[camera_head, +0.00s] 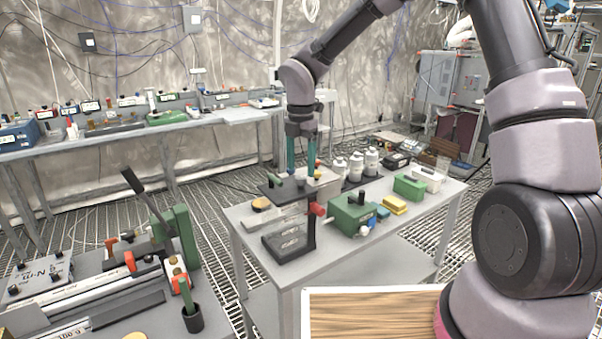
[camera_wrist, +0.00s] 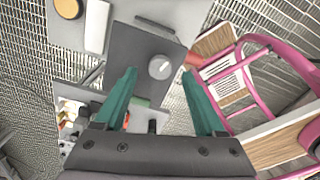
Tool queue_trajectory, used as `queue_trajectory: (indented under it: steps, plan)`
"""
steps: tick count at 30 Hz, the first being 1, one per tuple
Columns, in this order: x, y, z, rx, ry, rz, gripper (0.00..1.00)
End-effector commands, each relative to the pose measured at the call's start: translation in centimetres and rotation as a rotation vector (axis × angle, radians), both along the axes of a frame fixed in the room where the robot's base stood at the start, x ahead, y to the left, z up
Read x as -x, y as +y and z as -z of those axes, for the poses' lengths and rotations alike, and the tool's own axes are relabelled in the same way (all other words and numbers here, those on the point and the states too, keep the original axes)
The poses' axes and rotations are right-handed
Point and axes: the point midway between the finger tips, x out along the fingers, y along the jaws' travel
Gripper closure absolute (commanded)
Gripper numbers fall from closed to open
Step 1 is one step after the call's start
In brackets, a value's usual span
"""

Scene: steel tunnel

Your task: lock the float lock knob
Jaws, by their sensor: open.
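A round pale grey knob (camera_wrist: 160,67) with a light mark on it sits on a dark grey plate (camera_wrist: 138,42) in the wrist view. I take it for the float lock knob; no label on it can be read. My gripper (camera_wrist: 160,74) is open and empty, with one teal finger on each side of the knob in the picture. I see no contact. In the head view, my gripper (camera_head: 301,173) points down just over the black top plate (camera_head: 278,187) of a small stand on the table. The knob is hard to make out there.
A red knob (camera_head: 317,208) sticks out from the stand's side. A green box (camera_head: 350,213), a yellow block (camera_head: 394,205) and white bottles (camera_head: 371,160) share the grey table (camera_head: 418,210). In the wrist view, a pink-framed cart (camera_wrist: 236,70) lies to the right.

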Motion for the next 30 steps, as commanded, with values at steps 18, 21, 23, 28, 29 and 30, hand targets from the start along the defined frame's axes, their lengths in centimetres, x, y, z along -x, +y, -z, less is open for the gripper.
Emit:
queue_trajectory:
  steps: [18, 21, 23, 28, 29, 30]
  plan:
    - [0.0, 0.0, 2.9, 0.000, 0.000, 0.001, 0.47]
    - [0.0, 0.0, 2.8, 0.000, 0.000, 0.001, 0.86]
    - [0.0, 0.0, 2.8, 0.000, 0.000, 0.001, 1.00]
    - [0.0, 0.0, 2.8, 0.001, -0.001, 0.006, 1.00]
    - [0.0, 0.0, 2.8, 0.001, -0.001, 0.009, 1.00]
    - [0.0, 0.0, 2.8, 0.001, -0.001, 0.016, 1.00]
